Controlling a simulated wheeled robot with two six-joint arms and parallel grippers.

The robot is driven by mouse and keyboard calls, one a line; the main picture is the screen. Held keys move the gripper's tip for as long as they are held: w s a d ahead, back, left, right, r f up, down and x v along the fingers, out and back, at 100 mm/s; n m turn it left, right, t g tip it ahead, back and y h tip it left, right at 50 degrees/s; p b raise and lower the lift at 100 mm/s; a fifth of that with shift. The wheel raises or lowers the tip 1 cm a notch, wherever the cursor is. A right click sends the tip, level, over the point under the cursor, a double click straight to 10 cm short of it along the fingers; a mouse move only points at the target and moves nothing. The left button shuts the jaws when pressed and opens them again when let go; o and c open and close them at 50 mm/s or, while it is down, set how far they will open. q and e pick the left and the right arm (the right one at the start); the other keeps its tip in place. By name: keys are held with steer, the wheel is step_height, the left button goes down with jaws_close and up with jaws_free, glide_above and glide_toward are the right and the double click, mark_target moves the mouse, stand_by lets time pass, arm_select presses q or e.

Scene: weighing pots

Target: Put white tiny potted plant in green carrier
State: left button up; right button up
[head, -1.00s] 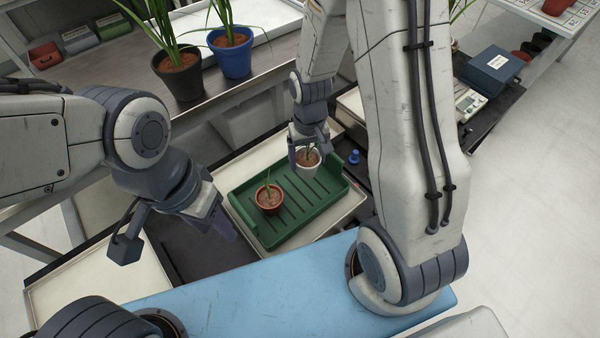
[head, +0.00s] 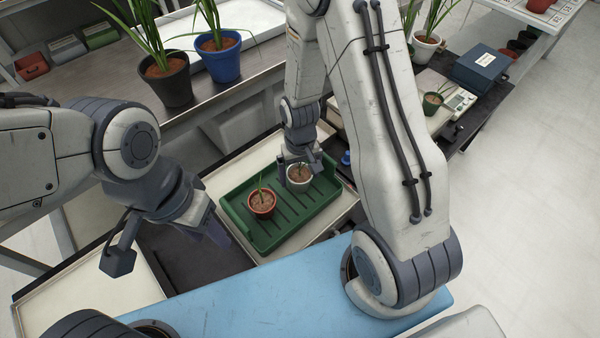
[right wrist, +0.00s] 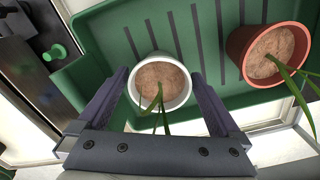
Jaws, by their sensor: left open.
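The small white potted plant (head: 299,174) stands upright inside the green carrier (head: 253,231), toward its far right part. It also shows in the right wrist view (right wrist: 160,98). My right gripper (head: 301,162) is above the carrier with its fingers on either side of the white pot. In the right wrist view the fingers (right wrist: 160,74) look open, with their tips close beside the rim. A red-brown potted plant (head: 262,204) stands in the carrier to the left of the white one. My left gripper (head: 215,232) is open and empty, left of the carrier.
A green potted plant (head: 433,102) stands by the scale (head: 460,101), near a blue box (head: 487,68). A blue knob (head: 346,158) is right of the carrier. Larger black (head: 168,86) and blue (head: 220,62) pots stand on the back bench. The carrier's near right part is free.

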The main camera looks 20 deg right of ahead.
steer(key=shift+r, duration=0.1)
steer(key=shift+r, duration=0.3)
step_height(320, 180, up, 11)
steer(key=shift+r+p, duration=0.15)
steer(key=shift+p, duration=0.85)
steer(key=s+a+r+n, duration=0.4)
steer(key=s+a+r, duration=0.1)
steer(key=s, duration=0.4)
steer(key=s+a+r+n+y, duration=0.1)
steer(key=s+a+r+n, duration=0.3)
steer(key=s+a, duration=0.3)
steer(key=shift+s+a+r, duration=0.35)
steer(key=shift+s+r, duration=0.55)
steer(key=shift+s, duration=0.25)
steer(key=shift+r, duration=0.1)
